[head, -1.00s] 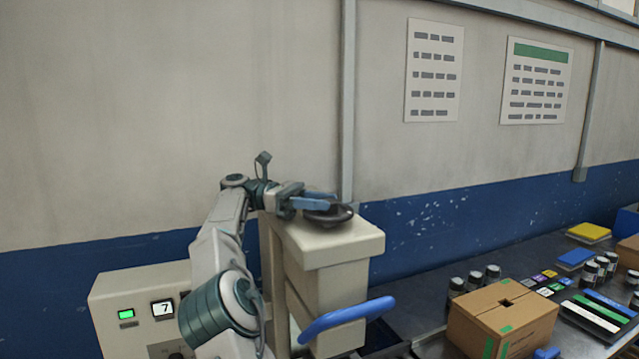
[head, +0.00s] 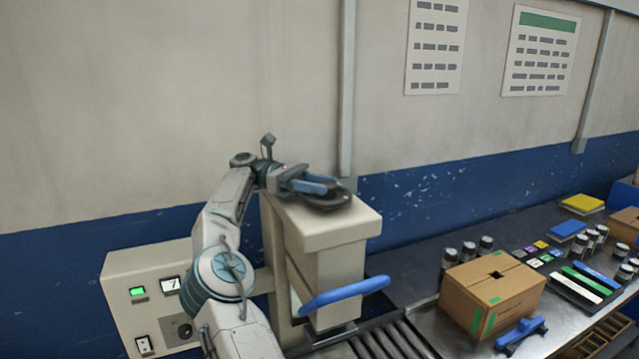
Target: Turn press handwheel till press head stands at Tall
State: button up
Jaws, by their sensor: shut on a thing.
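The press handwheel (head: 333,198) is a dark round wheel lying flat on top of the cream press head (head: 330,243). My gripper (head: 325,187), with blue fingers, reaches in from the left and is shut on the handwheel's rim at its near-left part. The fingers hide part of the wheel. A height scale or Tall mark cannot be made out in this view. A blue curved bar (head: 345,296) sticks out at the front of the press head.
A control box (head: 150,290) with a green light and a "7" display stands at left. A roller conveyor (head: 385,342) runs below the press. A cardboard box (head: 492,290), small jars, coloured blocks and a blue-handled tool (head: 522,333) are on the bench at right.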

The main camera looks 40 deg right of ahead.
jog(key=shift+f, duration=0.1)
jog(key=o, duration=1)
jog(key=shift+s, duration=0.1)
jog(key=shift+r, duration=1.95)
jog(key=shift+s+d+r+b, duration=0.9)
jog(key=shift+s+r, duration=0.3)
jog(key=shift+s, duration=0.5)
jog(key=shift+s+d+r+b, duration=0.75)
jog(key=shift+s+d+r, duration=0.4)
jog(key=shift+s, duration=0.55)
jog(key=shift+s+d+r+b, duration=0.85)
jog(key=shift+s+r, duration=0.4)
jog(key=shift+s, duration=0.45)
